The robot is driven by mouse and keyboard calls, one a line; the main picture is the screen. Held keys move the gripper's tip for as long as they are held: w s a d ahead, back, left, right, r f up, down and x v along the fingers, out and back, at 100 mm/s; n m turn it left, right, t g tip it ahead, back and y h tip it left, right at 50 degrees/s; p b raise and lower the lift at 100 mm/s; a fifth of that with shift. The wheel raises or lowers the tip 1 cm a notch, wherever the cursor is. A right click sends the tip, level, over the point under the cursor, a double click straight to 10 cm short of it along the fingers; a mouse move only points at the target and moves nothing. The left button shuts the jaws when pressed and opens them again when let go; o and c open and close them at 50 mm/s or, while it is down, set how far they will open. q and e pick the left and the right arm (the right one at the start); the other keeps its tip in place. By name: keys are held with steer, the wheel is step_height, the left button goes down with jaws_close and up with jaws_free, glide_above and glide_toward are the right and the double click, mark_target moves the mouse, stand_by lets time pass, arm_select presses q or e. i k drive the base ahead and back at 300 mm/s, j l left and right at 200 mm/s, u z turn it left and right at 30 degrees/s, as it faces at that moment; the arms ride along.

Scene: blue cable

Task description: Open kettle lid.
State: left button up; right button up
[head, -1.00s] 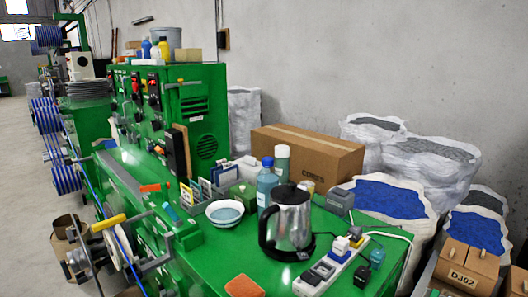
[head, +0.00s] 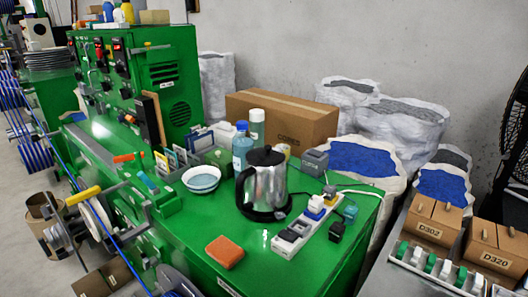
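The kettle (head: 265,188) is polished metal with a black lid (head: 265,156), black handle and black base. It stands upright on the green machine top, with its handle towards the left. The lid looks closed. Neither of my grippers is in the head view.
Close around the kettle are a white bowl (head: 201,179), a blue bottle (head: 242,150), a power strip (head: 306,228) with plugs and an orange sponge-like block (head: 224,251). A cardboard box (head: 281,119) stands behind. Green top is clear just in front of the kettle.

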mark_target(262, 156)
steer(key=j+z, duration=0.25)
steer(key=j, duration=0.35)
steer(key=j+z, duration=0.25)
steer(key=j, duration=0.35)
steer(key=k+j+z, duration=0.25)
steer(key=j, duration=0.35)
steer(key=i, duration=0.1)
